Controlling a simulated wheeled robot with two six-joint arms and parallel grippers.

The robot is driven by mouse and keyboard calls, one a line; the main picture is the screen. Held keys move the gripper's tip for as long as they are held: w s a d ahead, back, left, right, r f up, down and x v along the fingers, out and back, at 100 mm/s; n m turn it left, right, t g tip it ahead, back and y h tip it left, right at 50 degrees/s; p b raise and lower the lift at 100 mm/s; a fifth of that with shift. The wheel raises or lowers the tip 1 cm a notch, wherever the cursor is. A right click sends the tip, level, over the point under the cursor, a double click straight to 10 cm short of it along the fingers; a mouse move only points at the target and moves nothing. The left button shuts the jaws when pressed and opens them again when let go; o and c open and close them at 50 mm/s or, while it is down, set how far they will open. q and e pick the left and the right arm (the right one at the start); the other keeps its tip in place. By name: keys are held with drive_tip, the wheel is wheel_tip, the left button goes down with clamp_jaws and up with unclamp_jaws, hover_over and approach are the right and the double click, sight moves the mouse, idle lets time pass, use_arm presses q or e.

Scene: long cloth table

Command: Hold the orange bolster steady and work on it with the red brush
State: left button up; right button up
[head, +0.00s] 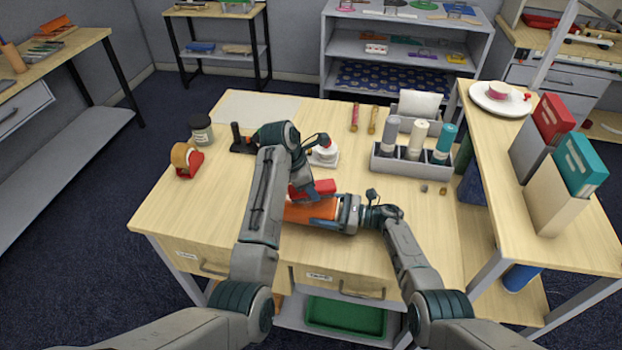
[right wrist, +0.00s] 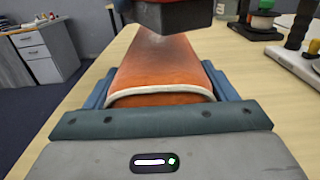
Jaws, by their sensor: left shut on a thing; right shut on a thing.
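The orange bolster (head: 312,210) lies on the table near its front edge, partly hidden by my left arm. My right gripper (head: 347,213) is shut on its right end. In the right wrist view the bolster (right wrist: 158,60) stretches away between the fingers, with a pale trim at its near end. My left gripper (head: 299,190) is shut on the red brush (head: 320,187), mostly hidden by its own arm. The brush's dark underside (right wrist: 176,16) shows over the bolster in the right wrist view; whether it touches the bolster I cannot tell.
A grey holder (head: 410,165) with several rolls stands to the right. A tape dispenser (head: 186,160), a jar (head: 201,129) and a small white device (head: 324,155) stand behind and to the left. The table's left front is clear.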

use_arm(q)
drive_tip(key=shift+f, duration=0.85)
drive_tip(key=shift+a+f, duration=0.25)
drive_tip(key=shift+f, duration=0.1)
drive_tip(key=shift+w+a, duration=0.35)
drive_tip(key=shift+a, duration=1.5)
drive_tip(key=shift+w+a, duration=0.3)
drive_tip(key=shift+a, duration=1.5)
drive_tip(key=shift+w+a, duration=0.35)
drive_tip(key=shift+a, duration=1.5)
drive_tip(key=shift+s+d, duration=0.35)
drive_tip(key=shift+d, duration=1.6)
drive_tip(key=shift+s+d, duration=0.3)
drive_tip(key=shift+d, duration=1.6)
drive_tip(key=shift+s+d, duration=0.35)
drive_tip(key=shift+d, duration=1.6)
drive_tip(key=shift+r, duration=3.95)
drive_tip(key=shift+a, duration=0.1)
use_arm(e)
drive_tip(key=o, duration=1.1)
drive_tip(key=shift+d, duration=0.1)
drive_tip(key=d, duration=0.4)
drive_tip(key=s+d, duration=0.1)
drive_tip(key=d, duration=0.2)
drive_tip(key=s+d, duration=0.1)
drive_tip(key=d, duration=0.3)
drive_tip(key=shift+d, duration=0.3)
